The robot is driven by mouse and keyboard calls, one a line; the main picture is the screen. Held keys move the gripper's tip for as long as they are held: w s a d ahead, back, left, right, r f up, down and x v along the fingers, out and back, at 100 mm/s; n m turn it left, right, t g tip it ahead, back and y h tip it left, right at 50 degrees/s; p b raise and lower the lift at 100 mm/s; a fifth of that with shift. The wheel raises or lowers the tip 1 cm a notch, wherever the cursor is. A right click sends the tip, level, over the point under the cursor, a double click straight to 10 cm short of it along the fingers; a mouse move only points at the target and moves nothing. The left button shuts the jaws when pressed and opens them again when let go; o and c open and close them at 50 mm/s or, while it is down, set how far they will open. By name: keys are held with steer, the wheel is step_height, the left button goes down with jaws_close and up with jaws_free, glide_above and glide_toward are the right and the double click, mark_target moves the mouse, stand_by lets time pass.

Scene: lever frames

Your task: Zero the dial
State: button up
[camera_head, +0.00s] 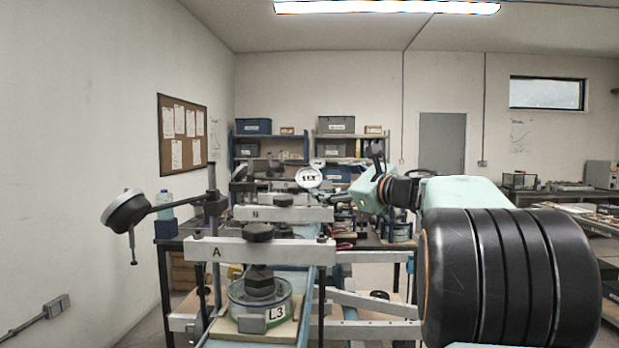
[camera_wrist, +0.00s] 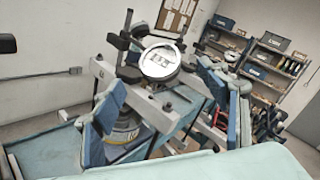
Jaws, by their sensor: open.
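A round white-faced dial (camera_wrist: 160,62) with dark marks on its face is in the wrist view, held by a dark post and clamp above a grey frame bar (camera_wrist: 150,108). Its reading is too small to make out. My gripper (camera_wrist: 163,88) is open, with its blue-padded fingers apart to the left and right, and the dial shows beyond and between them, apart from the pads. In the head view a white dial (camera_head: 308,177) stands above the bar marked B (camera_head: 283,213). My gripper's fingers are hard to make out there. A second dial (camera_head: 127,210), seen side-on, hangs left of the nearest frame.
The frame marked A (camera_head: 260,251) stands nearest, over a round tin (camera_head: 262,300) labelled L3. More frames stand behind in a row. Shelves with boxes (camera_head: 335,124) line the back wall. A bottle (camera_head: 165,198) stands left. A cork board (camera_head: 182,133) hangs left.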

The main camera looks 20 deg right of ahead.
mark_target(310, 178)
steer(key=p+x, duration=0.2)
steer(key=x, duration=0.7)
steer(key=shift+w+a+f+p, duration=0.1)
steer(key=shift+w+a+p, duration=0.05)
steer(key=shift+w+p, duration=0.25)
steer(key=c, duration=1.2)
steer(key=shift+f+b, duration=0.1)
steer(key=shift+b, duration=0.3)
